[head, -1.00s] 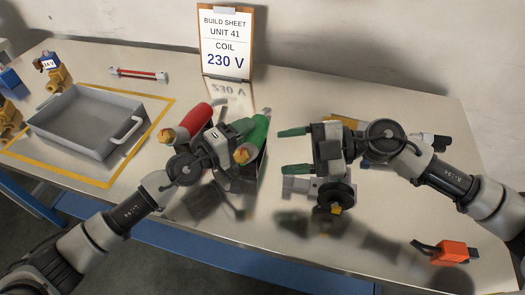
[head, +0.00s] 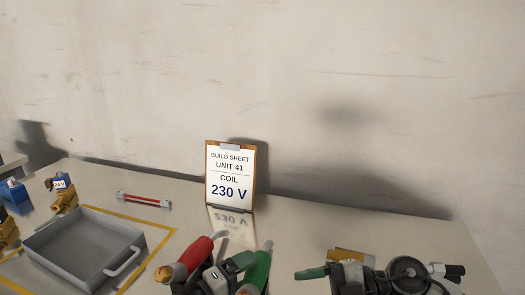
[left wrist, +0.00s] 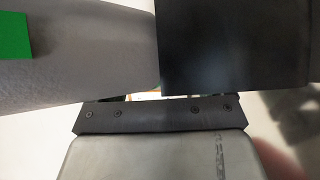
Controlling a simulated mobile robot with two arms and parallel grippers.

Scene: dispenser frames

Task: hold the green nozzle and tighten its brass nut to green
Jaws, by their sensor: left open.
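The green nozzle (head: 258,270) lies tilted at the bottom edge of the head view, next to a red nozzle (head: 198,252). Its brass nut (head: 246,290) is just in view and mostly cut off. My left gripper (head: 230,272) is open, between the red and green nozzles and close against the green one; I cannot tell if they touch. The left wrist view shows a large grey surface with a green patch (left wrist: 14,36) and a dark block, too close to tell apart.
A build sheet (head: 230,175) reading "Unit 41, coil 230 V" stands behind. A grey tray (head: 85,240) sits inside a yellow outline at left. A red-and-grey rod (head: 144,200), brass valves (head: 64,200) and a blue coil (head: 14,190) lie around it.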

